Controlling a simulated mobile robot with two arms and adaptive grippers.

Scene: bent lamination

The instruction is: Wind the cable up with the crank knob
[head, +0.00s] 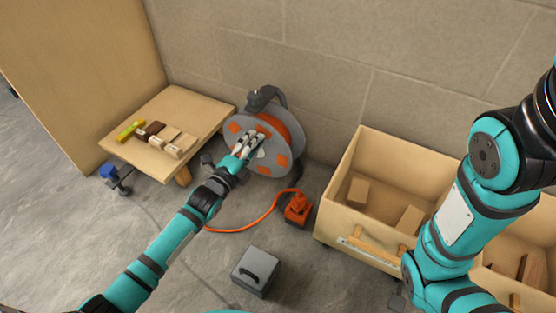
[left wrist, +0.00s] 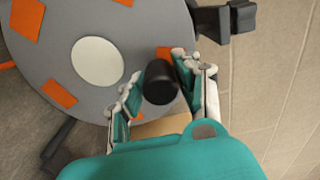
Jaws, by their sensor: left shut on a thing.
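The cable reel (head: 278,166) is a grey drum with orange patches, standing on the floor by the wall. My left gripper (head: 250,142) is at its front face. In the left wrist view the black crank knob (left wrist: 160,84) sits between the two fingers, and the gripper is shut on it. In the head view the fingers hide the knob. The orange cable (head: 252,224) runs in a loose curve over the floor to an orange plug block (head: 298,208). More orange cable (head: 291,130) shows on the drum. My right gripper is out of view.
A low wooden table (head: 150,110) with several small blocks stands left of the reel. A wooden crate (head: 345,222) with blocks is to the right. A grey box (head: 255,270) with a handle sits on the floor in front. The wall is close behind the reel.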

